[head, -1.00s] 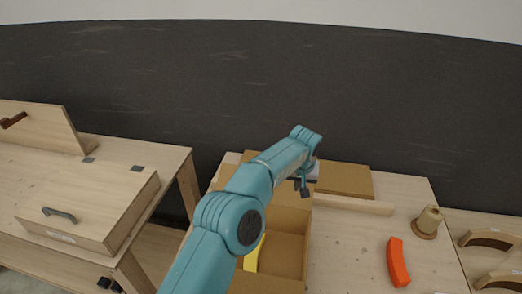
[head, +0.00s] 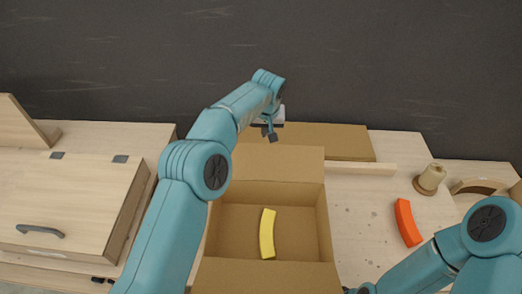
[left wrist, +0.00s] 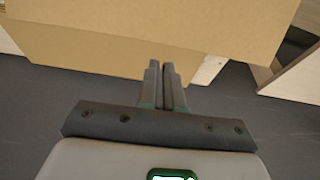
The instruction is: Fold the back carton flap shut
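The open carton (head: 224,222) stands on the table in the middle of the head view, with a yellow curved piece (head: 267,233) inside. Its back flap (head: 280,163) is folded up and open along the far edge. My left gripper (head: 270,137) is behind the flap's top edge, near its middle. In the left wrist view its fingers (left wrist: 166,70) are together and empty, with brown cardboard (left wrist: 150,32) just beyond them; I cannot tell whether they touch it. My right gripper (head: 364,289) is at the carton's front right corner, mostly cut off by the frame.
A flat brown cardboard piece (head: 345,144) lies at the back, with a wooden strip (head: 361,169) before it. An orange curved piece (head: 407,223) and a spool (head: 430,179) are on the right. A wooden box (head: 75,203) with a handle is on the left table.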

